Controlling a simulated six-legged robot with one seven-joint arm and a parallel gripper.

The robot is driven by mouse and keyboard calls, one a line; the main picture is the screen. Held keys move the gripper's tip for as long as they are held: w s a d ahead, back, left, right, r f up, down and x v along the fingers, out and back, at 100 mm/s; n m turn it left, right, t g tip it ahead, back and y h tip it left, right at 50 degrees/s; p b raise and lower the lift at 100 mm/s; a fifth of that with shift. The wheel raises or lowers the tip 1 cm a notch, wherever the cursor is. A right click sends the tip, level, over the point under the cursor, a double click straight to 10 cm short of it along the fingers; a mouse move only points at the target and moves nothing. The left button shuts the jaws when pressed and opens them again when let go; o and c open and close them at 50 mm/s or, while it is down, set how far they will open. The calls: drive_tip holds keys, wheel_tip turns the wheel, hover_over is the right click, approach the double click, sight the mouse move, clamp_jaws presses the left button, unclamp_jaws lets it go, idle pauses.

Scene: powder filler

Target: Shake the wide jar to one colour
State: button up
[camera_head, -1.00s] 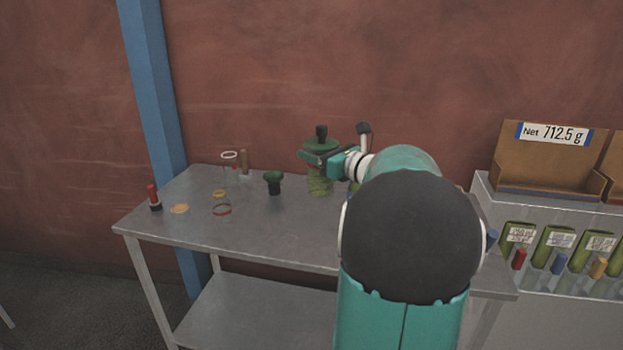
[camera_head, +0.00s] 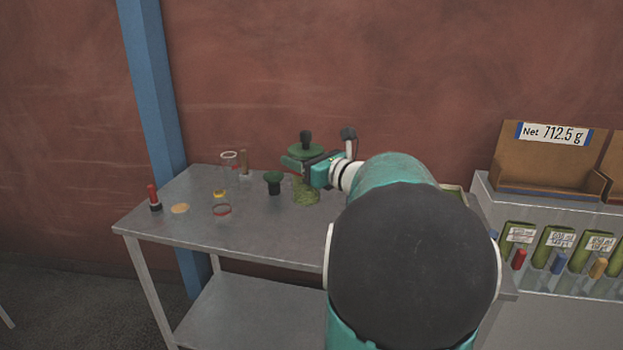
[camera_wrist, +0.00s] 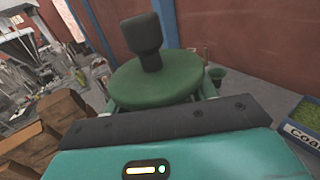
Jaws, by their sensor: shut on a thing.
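The wide jar (camera_head: 306,191) has a green lid with a dark knob and green contents low in its clear body. In the wrist view its round green lid (camera_wrist: 157,80) and knob fill the upper middle, just beyond my gripper. My gripper (camera_head: 298,168) is shut on the jar just below the lid. The jar looks close to upright, with its bottom at or just above the table; I cannot tell which. Whether the contents are one colour is too small to tell.
A metal table (camera_head: 250,235) carries a dark green-topped cup (camera_head: 273,183), a red-handled tool (camera_head: 153,198), a yellow-orange disc (camera_head: 180,209), a ring (camera_head: 221,209) and a glass funnel (camera_head: 229,162). A shelf with a cardboard box (camera_head: 545,170) stands at right. The table's front left is clear.

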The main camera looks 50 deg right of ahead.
drive_tip(key=d, duration=0.6)
drive_tip(key=shift+a, duration=2.1)
drive_tip(key=a, duration=0.5)
drive_tip(key=d, duration=1)
drive_tip(key=a, duration=1)
drive_tip(key=shift+d, duration=2.5)
